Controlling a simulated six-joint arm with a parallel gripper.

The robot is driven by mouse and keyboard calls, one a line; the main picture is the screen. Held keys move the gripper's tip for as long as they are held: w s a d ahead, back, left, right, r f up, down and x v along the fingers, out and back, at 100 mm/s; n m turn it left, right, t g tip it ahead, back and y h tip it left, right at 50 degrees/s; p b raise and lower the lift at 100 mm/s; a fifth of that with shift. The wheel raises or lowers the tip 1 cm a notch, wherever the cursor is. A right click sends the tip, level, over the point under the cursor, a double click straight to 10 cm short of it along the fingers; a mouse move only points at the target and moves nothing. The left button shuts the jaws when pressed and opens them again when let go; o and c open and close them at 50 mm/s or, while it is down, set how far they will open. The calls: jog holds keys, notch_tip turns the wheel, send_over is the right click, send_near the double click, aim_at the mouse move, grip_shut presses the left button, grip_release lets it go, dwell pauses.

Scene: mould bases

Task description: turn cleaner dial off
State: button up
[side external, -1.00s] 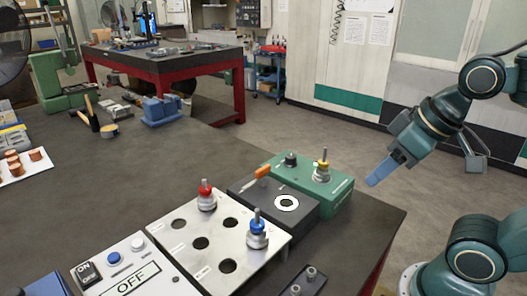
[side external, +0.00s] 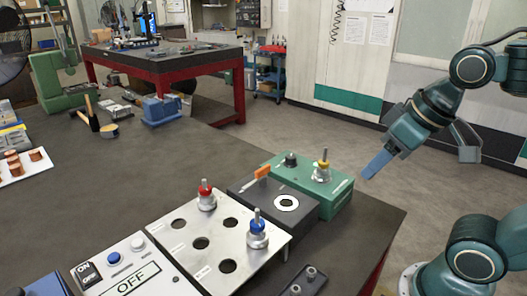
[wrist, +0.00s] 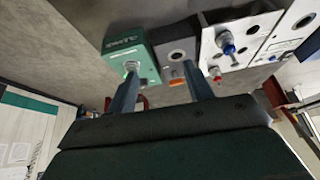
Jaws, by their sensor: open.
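A dark grey box (side external: 305,212) with a white ring on top stands on the near table. An orange pointer-like handle (side external: 263,172) with a pale tip sits on its top; it also shows in the wrist view (wrist: 177,79). I cannot read which one is the cleaner dial. My gripper (side external: 372,167) is open and empty, in the air right of the green box, touching nothing. In the wrist view its fingers (wrist: 161,70) are spread apart.
A silver plate (side external: 182,246) with holes holds a red-topped fitting (side external: 205,196) and a blue-topped one (side external: 257,232). A white switch panel (side external: 150,268) marked OFF lies to its left. A dark pegged block (side external: 312,280) is in front.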

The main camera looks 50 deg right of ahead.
jog(key=w+d+r+m+g, duration=0.1)
jog(key=w+d+r+m, duration=0.2)
jog(key=w, duration=0.4)
jog(key=m+g, duration=0.4)
jog(key=m, duration=0.3)
send_over(291, 156)
jog(key=shift+f, duration=1.5)
jog(key=shift+f, duration=0.15)
notch_tip(291, 156, down, 14)
jog(key=shift+r, duration=0.25)
jog(key=c, duration=1)
